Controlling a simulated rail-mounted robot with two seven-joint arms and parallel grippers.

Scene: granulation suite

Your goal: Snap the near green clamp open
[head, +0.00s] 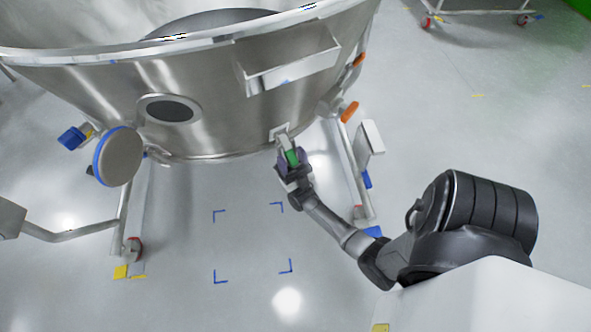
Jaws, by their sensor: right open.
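The near green clamp (293,157) sits low on the outside of the large steel bowl (215,100), near the bowl's lower rim. Its upper metal part (282,136) lies against the bowl wall. My right gripper (289,163) is at the green clamp, with its fingers around or beside the green handle; I cannot tell whether they touch it. The right gripper is open. It hides part of the clamp's lower end. My left gripper is not in view.
A round disc with a blue edge (118,156) and a blue part (72,138) stick out at the bowl's left. Orange handles (349,111) are at its right. The bowl stands on a wheeled frame (356,175). Blue corner marks (220,277) lie on clear floor below.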

